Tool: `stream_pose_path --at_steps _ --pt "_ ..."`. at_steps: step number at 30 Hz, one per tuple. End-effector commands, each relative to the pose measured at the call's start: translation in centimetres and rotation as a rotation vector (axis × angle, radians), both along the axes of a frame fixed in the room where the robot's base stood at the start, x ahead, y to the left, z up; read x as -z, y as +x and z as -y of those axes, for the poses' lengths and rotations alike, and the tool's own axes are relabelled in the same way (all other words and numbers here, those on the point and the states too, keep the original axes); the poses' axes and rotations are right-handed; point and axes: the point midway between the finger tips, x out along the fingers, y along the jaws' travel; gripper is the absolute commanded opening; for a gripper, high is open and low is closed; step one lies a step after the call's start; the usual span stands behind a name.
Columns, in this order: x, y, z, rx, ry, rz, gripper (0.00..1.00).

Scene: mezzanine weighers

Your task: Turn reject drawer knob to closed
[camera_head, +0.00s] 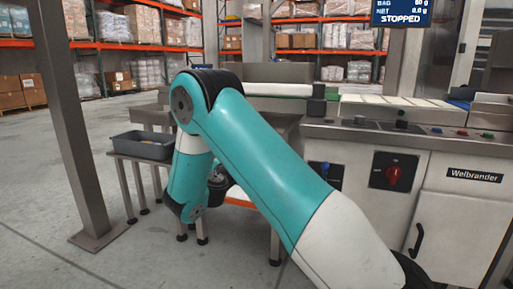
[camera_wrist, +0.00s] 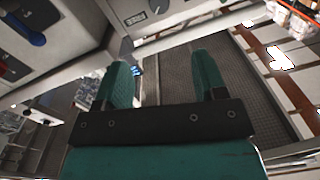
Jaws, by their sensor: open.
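My gripper (camera_wrist: 161,62) shows in the wrist view with its two teal fingers apart and nothing between them. In the head view a red rotary knob (camera_head: 394,176) sits on a black plate on the front of the grey machine. A second black plate (camera_head: 325,176) to its left is partly covered by my arm. I cannot tell which knob is the reject drawer's. My gripper is not clear in the head view.
A blue-handled control (camera_wrist: 28,31) is at the upper left of the wrist view. A grey bin (camera_head: 144,146) stands on a low stand at left in the head view. A steel post (camera_head: 72,110) rises beside it. Open floor (camera_head: 50,195) lies at left.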

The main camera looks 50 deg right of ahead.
Motion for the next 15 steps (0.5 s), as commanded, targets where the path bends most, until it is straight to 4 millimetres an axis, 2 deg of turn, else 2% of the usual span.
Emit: stream_pose_path --at_steps 1,3,13,15 --pt "-0.7 0.1 0.4 0.002 0.000 -0.002 0.64" --pt "-0.9 0.4 1.1 0.005 0.001 -0.004 0.64" --pt "-0.8 2.0 4.9 0.005 0.004 -0.004 0.64" --pt "-0.9 2.3 4.9 0.002 0.004 -0.005 0.64"
